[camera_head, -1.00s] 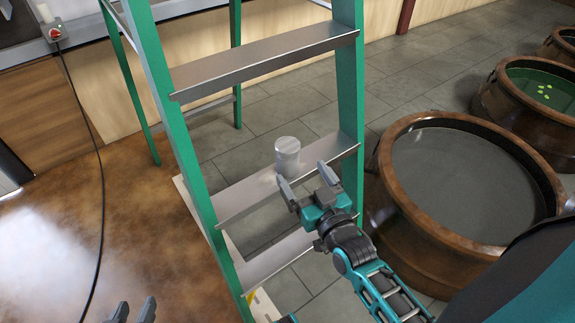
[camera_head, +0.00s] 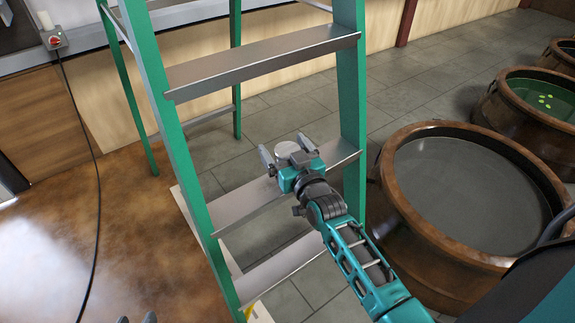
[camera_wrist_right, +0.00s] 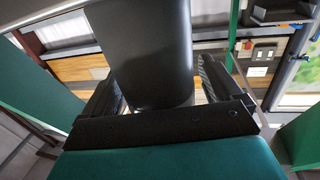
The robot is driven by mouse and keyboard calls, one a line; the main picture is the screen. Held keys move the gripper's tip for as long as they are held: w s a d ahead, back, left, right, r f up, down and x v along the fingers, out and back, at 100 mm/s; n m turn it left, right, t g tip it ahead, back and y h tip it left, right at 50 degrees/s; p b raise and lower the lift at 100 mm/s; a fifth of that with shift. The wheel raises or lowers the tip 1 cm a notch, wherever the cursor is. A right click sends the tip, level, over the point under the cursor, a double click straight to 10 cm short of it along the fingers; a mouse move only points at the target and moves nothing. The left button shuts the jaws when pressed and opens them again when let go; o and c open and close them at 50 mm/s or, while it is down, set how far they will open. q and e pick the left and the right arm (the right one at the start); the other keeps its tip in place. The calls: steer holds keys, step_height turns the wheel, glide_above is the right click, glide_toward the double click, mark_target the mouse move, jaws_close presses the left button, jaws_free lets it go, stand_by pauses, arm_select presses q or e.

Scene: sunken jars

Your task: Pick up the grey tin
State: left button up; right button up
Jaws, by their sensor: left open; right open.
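The grey tin (camera_head: 287,149) stands on a step (camera_head: 243,203) of the green ladder. In the head view its top shows between the fingers of my right gripper (camera_head: 286,150), and the gripper body hides its lower part. In the right wrist view the tin (camera_wrist_right: 150,55) looks dark and fills the space between the two open fingers (camera_wrist_right: 162,88). A gap shows on the right side; contact on the left side is unclear. My left gripper (camera_head: 137,319) is only just in view at the bottom edge, away from the ladder.
The green ladder's side rails (camera_head: 183,150) rise on both sides of the step, and another step (camera_head: 262,66) lies above. A large copper pot (camera_head: 400,215) of dark liquid stands to the right, with more pots behind. A black cable (camera_head: 97,200) runs down the left.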

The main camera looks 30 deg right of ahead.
steer(key=c, duration=1.1)
steer(key=shift+r, duration=0.1)
